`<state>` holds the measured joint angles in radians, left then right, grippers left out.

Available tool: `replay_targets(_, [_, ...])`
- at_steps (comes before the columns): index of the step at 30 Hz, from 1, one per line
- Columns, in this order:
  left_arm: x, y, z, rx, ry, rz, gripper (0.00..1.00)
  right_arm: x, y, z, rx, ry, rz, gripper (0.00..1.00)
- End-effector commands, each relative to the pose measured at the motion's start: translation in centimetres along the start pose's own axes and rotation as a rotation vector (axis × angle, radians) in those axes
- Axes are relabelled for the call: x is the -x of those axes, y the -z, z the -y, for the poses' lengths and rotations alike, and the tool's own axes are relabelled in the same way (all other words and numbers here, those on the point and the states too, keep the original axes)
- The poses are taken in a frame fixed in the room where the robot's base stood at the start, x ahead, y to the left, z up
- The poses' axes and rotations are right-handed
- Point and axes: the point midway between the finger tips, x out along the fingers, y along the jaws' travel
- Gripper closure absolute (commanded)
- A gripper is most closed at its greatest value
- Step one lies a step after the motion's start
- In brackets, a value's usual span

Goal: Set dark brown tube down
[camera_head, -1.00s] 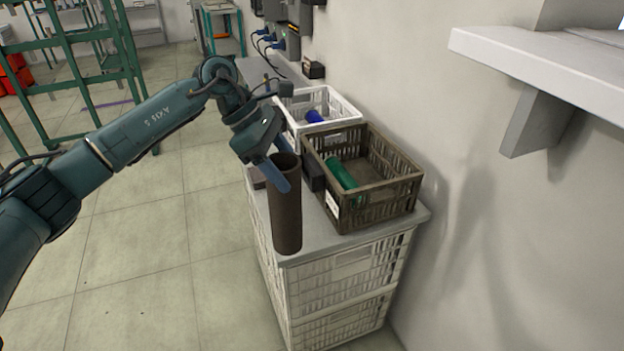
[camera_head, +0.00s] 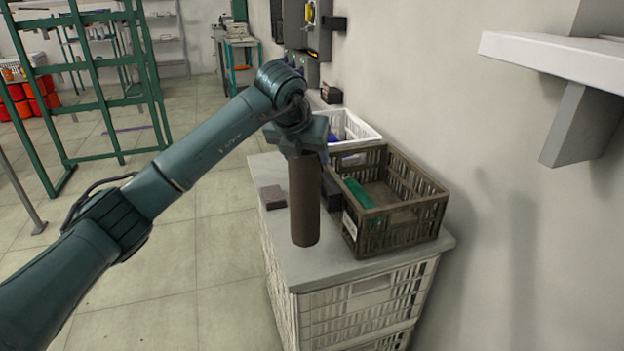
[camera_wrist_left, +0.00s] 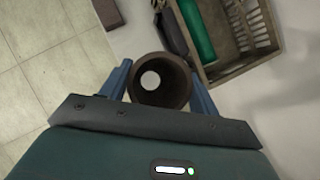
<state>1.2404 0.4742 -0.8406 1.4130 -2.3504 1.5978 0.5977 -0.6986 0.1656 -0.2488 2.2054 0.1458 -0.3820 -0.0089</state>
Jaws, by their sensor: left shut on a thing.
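The dark brown tube (camera_head: 305,205) is upright over the grey top (camera_head: 285,236) of the stacked white crates in the head view. I cannot tell whether its lower end touches that top. My left gripper (camera_head: 304,152) is shut on the tube near its upper end. In the left wrist view the blue fingers (camera_wrist_left: 160,82) lie on either side of the tube's round open end (camera_wrist_left: 160,104), and I look down into it. My right gripper is not in view.
A brown crate (camera_head: 402,233) holding a green tube (camera_head: 358,193) stands just right of the tube. A white crate (camera_head: 357,130) with a blue item is behind. A small dark block (camera_head: 273,197) lies to the left. The wall (camera_head: 480,235) rises at the right.

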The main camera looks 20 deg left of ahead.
Motion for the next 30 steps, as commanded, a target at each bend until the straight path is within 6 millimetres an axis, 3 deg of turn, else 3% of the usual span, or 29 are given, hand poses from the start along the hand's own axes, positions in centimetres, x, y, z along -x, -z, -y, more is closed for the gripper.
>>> replay_targets(13, [-4.1, 2.7, 0.0, -0.002, 0.002, -0.001, 0.76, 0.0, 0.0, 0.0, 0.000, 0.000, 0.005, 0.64])
replay_targets(23, [-4.5, 2.9, 0.0, -0.002, 0.002, 0.001, 0.76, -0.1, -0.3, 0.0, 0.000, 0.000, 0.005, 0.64])
replay_targets(24, [-4.4, 2.8, 0.0, -0.002, 0.002, 0.001, 0.36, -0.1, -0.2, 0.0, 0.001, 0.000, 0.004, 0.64])
replay_targets(30, [-4.4, 2.8, 0.0, -0.002, 0.002, 0.000, 0.20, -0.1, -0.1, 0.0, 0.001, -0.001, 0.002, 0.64])
